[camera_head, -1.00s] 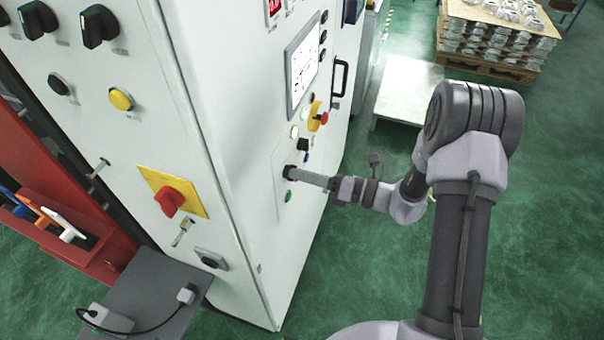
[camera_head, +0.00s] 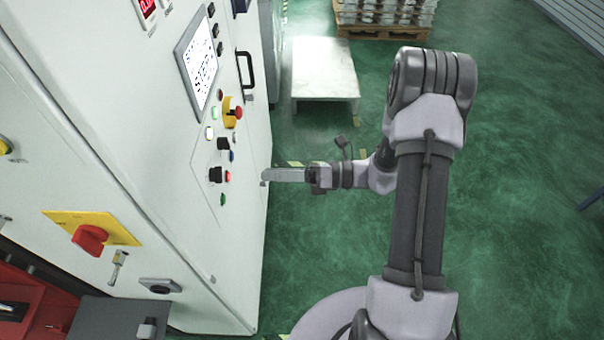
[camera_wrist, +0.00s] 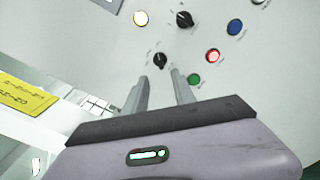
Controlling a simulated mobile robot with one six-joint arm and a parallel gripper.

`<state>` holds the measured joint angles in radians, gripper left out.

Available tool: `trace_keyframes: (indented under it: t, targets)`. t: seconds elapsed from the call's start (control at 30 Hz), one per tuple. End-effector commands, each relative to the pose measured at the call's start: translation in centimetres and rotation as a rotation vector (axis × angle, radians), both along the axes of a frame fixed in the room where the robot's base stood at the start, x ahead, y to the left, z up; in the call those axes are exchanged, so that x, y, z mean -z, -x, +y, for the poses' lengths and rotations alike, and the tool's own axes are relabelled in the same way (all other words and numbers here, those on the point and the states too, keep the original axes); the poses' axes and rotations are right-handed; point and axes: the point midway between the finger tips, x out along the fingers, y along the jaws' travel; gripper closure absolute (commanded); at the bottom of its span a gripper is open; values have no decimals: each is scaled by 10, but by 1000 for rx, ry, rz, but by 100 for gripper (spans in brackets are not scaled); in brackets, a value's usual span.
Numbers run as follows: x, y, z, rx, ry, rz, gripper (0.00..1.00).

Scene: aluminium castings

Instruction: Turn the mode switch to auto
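Two black rotary knobs sit on the white cabinet's control panel. The upper knob (camera_head: 222,144) also shows in the wrist view (camera_wrist: 184,19), and so does the lower knob (camera_head: 215,174) (camera_wrist: 160,60). I cannot read their labels, so I cannot tell which is the mode switch or its setting. My gripper (camera_head: 265,177) is level with the lower knob in the head view, to its right and apart from it. In the wrist view my gripper's two fingers (camera_wrist: 160,76) stand apart with nothing between them. The lower knob shows just beyond their tips.
Close to the knobs are a red button (camera_wrist: 212,55), a green button (camera_wrist: 193,80), a blue button (camera_wrist: 235,27) and a yellow-collared emergency stop (camera_head: 232,112). A screen (camera_head: 196,60) and a handle (camera_head: 246,69) are above. A pale low table (camera_head: 325,72) stands behind; green floor is clear at right.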

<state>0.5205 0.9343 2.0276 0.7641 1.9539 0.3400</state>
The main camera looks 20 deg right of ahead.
Motion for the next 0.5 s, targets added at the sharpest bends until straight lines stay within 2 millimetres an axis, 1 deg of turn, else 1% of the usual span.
trace_keyframes:
  t: [0.03, 0.1, 0.2, 0.33, 0.5]
  targets:
    - [1, 4, -15, 6, 1, -1, 68]
    - [1, 11, -32, 4, 1, -1, 68]
    - [1, 18, -50, 2, 1, 0, 68]
    - [0, 23, -62, 0, 0, 1, 68]
    - [0, 24, -64, -1, -1, 2, 68]
